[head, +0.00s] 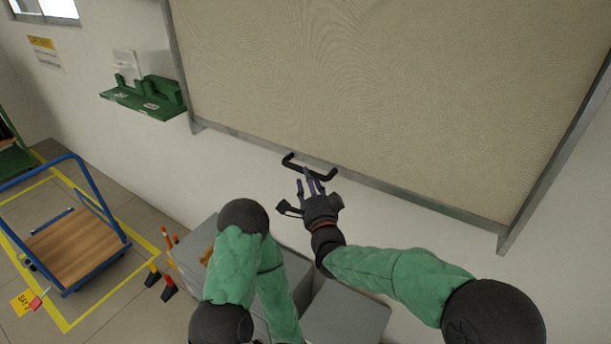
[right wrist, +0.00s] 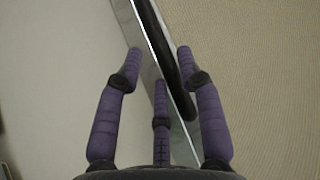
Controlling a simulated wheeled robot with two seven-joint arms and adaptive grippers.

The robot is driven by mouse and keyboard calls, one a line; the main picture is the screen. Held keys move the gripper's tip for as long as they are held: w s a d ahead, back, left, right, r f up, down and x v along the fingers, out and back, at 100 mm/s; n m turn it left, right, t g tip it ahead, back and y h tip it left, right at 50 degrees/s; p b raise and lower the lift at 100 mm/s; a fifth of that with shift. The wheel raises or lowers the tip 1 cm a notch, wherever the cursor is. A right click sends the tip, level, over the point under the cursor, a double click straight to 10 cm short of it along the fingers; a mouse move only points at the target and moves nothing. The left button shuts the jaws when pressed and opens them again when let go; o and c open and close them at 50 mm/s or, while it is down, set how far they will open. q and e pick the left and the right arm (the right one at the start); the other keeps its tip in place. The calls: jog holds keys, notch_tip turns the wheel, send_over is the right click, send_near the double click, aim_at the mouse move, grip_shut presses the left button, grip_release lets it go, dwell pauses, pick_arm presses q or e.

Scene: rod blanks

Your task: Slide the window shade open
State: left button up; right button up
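The window shade (head: 390,85) is a large beige woven panel in a grey metal frame, covering the upper part of the head view. A black bar handle (head: 291,162) is at its lower edge. My right gripper (head: 308,180) is just below the handle, fingers pointing up at it. In the right wrist view its three purple fingers are spread apart, and the black handle (right wrist: 173,65) runs obliquely between the right finger and the others. I cannot tell whether any finger touches it. My left gripper is not visible; only green arm links show.
A green wall shelf (head: 145,97) is left of the shade. A blue cart with a wooden deck (head: 78,247) stands inside yellow floor lines at the left. Grey boxes (head: 345,315) stand below the shade, partly behind my arms. Small orange-and-black items (head: 168,285) are beside them.

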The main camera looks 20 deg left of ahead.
jog(key=shift+x, duration=1.7)
jog(key=shift+c, duration=0.3)
grip_shut()
jog(key=shift+r, duration=0.25)
notch_tip(320, 180, up, 16)
jog(key=p, duration=1.6)
send_near(306, 5)
jog(key=w+a+r, duration=0.2)
jog(key=a, duration=0.2)
notch_tip(306, 5, up, 20)
jog(key=p, duration=1.7)
jog(key=shift+d, duration=0.2)
jog(key=shift+w, duration=0.1)
